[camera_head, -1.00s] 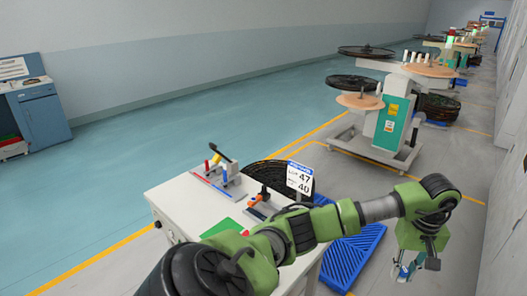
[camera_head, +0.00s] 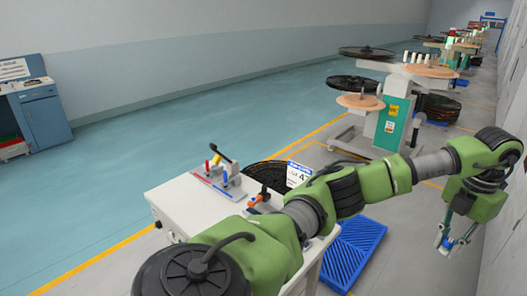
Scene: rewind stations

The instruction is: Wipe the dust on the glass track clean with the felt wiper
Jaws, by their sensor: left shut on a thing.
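My left arm reaches across the front of the view to the right. My left gripper (camera_head: 446,243) hangs fingers down at the far right, over the grey floor beside the wall. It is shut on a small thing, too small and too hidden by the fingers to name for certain. I cannot make out the felt wiper, the glass track or any dust. My right gripper is out of view.
A white workbench (camera_head: 180,208) with levers and a black reel (camera_head: 262,173) stands behind my arm, partly hidden. A blue slatted pallet (camera_head: 352,252) lies on the floor right of it. Rewind stations (camera_head: 388,125) line the back right.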

